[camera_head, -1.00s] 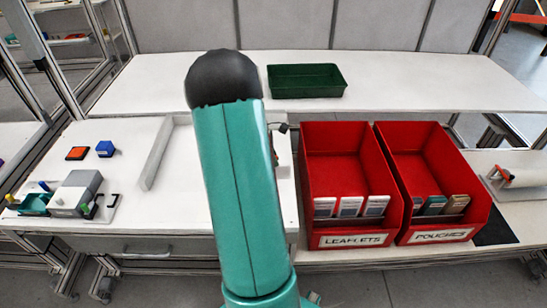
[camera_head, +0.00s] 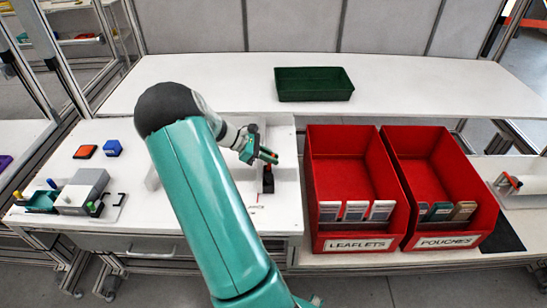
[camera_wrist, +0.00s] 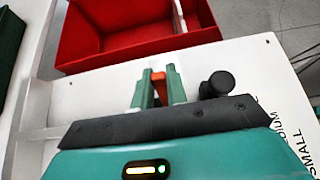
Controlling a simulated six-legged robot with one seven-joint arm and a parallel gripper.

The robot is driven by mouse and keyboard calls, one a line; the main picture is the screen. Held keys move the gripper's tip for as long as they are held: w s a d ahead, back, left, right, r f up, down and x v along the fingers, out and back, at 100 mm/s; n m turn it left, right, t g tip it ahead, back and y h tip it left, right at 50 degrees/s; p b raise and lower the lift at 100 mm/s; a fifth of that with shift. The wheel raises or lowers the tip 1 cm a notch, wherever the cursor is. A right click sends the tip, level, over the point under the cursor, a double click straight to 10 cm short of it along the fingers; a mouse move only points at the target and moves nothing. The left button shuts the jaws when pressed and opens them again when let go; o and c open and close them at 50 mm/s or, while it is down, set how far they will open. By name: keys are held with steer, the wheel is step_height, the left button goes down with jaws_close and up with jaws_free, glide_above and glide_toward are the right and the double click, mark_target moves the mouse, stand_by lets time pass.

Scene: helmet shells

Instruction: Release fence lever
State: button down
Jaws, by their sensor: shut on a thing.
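The red-orange fence lever (camera_wrist: 160,86) shows between the two green fingertips of my gripper (camera_wrist: 157,85) in the wrist view. The gripper is shut on it, and the fingers hide much of it. A round black knob (camera_wrist: 221,83) stands just right of the fingers. In the head view my gripper (camera_head: 266,156) is at the right end of the white table, over a small dark mount (camera_head: 268,184). The pale fence bar (camera_head: 151,178) is mostly hidden behind my arm.
Two red bins, leaflets (camera_head: 355,243) and pouches (camera_head: 445,240), stand close to the right of the gripper. A green tray (camera_head: 314,96) sits on the back shelf.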

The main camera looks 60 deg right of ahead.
steer(key=shift+w+a+g+h, duration=0.1)
steer(key=shift+w+g+h, duration=0.1)
steer(key=shift+g+h, duration=0.15)
stand_by(0.3)
steer(key=c, duration=1.4)
jaws_free()
steer(key=v, duration=1.4)
